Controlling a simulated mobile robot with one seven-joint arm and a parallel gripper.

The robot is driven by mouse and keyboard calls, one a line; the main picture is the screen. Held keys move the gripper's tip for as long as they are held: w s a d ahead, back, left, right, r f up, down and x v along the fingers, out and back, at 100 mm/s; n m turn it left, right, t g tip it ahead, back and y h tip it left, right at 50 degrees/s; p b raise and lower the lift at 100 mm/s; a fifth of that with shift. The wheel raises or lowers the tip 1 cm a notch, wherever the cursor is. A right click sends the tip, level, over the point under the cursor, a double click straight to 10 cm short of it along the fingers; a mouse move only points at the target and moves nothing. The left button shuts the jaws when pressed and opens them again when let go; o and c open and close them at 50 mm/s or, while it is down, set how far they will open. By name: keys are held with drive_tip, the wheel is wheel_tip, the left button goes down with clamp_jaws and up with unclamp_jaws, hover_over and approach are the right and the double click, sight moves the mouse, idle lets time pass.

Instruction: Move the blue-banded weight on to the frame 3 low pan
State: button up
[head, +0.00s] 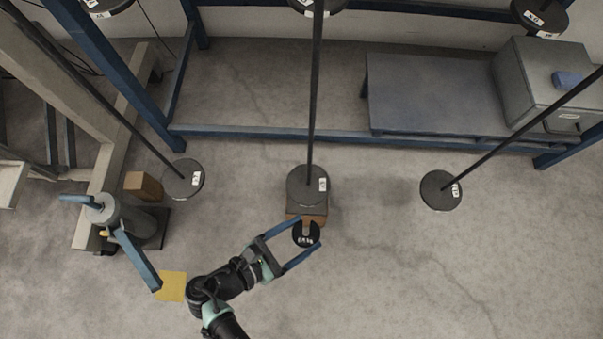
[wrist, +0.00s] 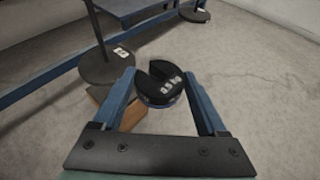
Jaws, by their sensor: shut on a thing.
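The weight (head: 305,236) is a black slotted disc with white lettering. In the wrist view the weight (wrist: 163,88) shows a blue band along its lower edge, between the two blue fingers. My gripper (head: 309,231) is shut on it, just in front of the middle low pan (head: 305,182). That pan hangs on a dark rod and also shows in the wrist view (wrist: 104,70), left of and beyond the weight. A left low pan (head: 183,180) and a right low pan (head: 440,190) hang apart from it. Their small labels are too blurred to read as frame numbers.
A brown block (head: 318,219) is below the middle pan, close to the weight. At left are another brown block (head: 143,186), a grey cylinder with blue handles (head: 135,222) and a yellow square (head: 171,286). Blue beams (head: 270,133) cross behind. Floor at front right is clear.

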drive_tip(key=s+p, duration=0.1)
drive_tip(key=s, duration=0.4)
drive_tip(key=shift+r+p, duration=0.2)
drive_tip(key=shift+p, duration=0.2)
drive_tip(key=shift+r+p, duration=0.25)
drive_tip(key=shift+p, duration=0.2)
drive_tip(key=s+p, duration=0.2)
drive_tip(key=s, duration=0.4)
drive_tip(key=shift+s, duration=0.2)
idle(0.9)
drive_tip(key=shift+r, duration=0.1)
drive_tip(key=shift+r+p, duration=1.4)
drive_tip(key=shift+p, duration=0.35)
